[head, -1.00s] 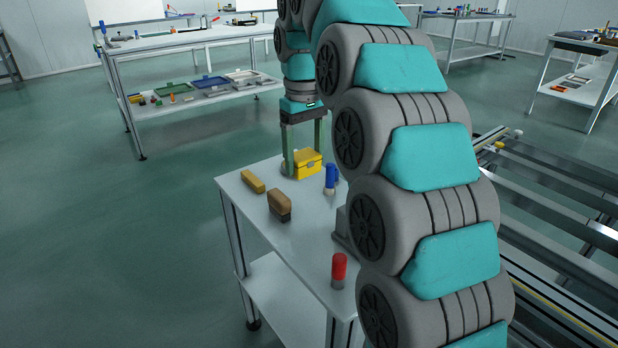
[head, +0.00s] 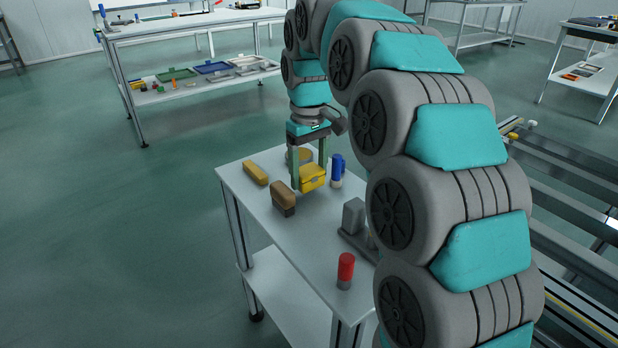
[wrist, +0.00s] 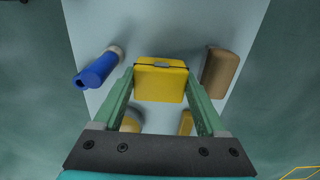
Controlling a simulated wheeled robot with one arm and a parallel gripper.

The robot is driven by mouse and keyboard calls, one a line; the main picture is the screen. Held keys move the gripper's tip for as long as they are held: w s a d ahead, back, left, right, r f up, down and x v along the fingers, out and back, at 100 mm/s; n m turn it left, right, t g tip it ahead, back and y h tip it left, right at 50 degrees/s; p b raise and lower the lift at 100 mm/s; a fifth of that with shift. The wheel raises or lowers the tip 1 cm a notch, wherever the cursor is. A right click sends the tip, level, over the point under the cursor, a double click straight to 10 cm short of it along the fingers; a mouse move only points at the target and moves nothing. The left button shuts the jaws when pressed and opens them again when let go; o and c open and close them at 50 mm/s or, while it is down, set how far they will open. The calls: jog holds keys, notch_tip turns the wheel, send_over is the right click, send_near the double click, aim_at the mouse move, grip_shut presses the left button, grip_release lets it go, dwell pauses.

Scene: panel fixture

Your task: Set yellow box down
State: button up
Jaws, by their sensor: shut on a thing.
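The yellow box (head: 312,178) has a dark latch on its front and is held between the green fingers of my gripper (head: 310,172). In the wrist view the yellow box (wrist: 161,80) sits between the two fingertips (wrist: 160,84), with a finger at each side. The gripper is shut on it. The box is over the small white table (head: 262,205). I cannot tell whether its underside touches the tabletop. A round tan piece (head: 299,156) shows behind the fingers, partly hidden.
A blue bottle-like item (head: 337,170) stands close to the right of the box. A brown block (head: 283,198) is at its front left, a yellow bar (head: 255,172) farther left. A red-topped cylinder (head: 346,270) and a grey fixture (head: 354,222) are nearer. The tabletop's front-left part is clear.

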jog(key=shift+f, duration=1)
jog(key=shift+f, duration=0.1)
jog(key=o, duration=1.4)
